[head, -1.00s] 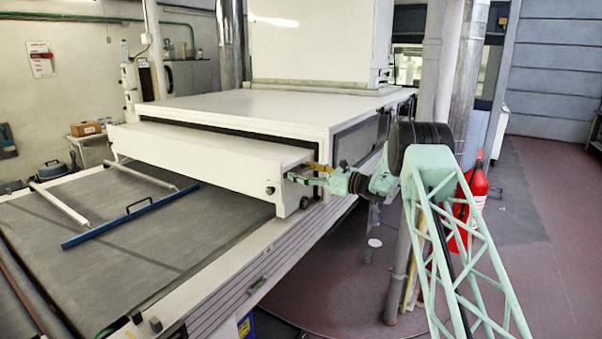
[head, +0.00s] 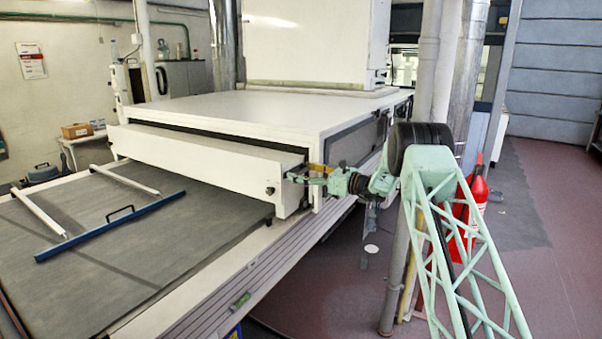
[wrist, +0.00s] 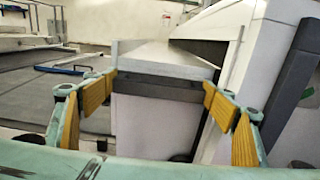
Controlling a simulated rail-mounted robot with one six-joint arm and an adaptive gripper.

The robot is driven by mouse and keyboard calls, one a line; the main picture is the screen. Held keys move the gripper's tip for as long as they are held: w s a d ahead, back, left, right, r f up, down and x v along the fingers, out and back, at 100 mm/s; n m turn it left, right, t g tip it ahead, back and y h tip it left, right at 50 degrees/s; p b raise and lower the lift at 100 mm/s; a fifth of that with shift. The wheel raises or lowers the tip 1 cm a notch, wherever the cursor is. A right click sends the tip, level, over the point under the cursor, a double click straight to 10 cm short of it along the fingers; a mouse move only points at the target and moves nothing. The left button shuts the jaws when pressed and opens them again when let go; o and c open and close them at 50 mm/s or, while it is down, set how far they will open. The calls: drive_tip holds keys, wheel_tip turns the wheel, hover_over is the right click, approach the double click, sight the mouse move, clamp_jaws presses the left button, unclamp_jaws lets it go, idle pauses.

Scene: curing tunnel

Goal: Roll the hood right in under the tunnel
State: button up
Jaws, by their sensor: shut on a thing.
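The hood (head: 195,167) is a long white box at the mouth of the white tunnel (head: 260,108). Part of it is under the tunnel's top edge, and a narrow strip of its top and its front face stick out over the belt. My gripper (head: 302,178) is at the hood's right end. In the wrist view, the end of the hood (wrist: 158,120) lies straight ahead, with a dark bar across it. My gripper's yellow-padded fingers (wrist: 162,86) are shut on this end, one on each side of the bar. The hood's far end inside the tunnel is hidden.
The grey belt (head: 120,250) runs out in front of the hood. A blue bar with a handle (head: 110,228) and two white rails (head: 125,180) lie on it.

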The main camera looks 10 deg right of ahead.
drive_tip(key=o, duration=1.2)
drive_tip(key=shift+a+r, duration=0.1)
drive_tip(key=shift+c, duration=0.2)
drive_tip(key=shift+d, duration=0.25)
drive_tip(key=shift+v, duration=1.15)
drive_tip(key=v, duration=0.5)
drive_tip(key=shift+s, duration=0.2)
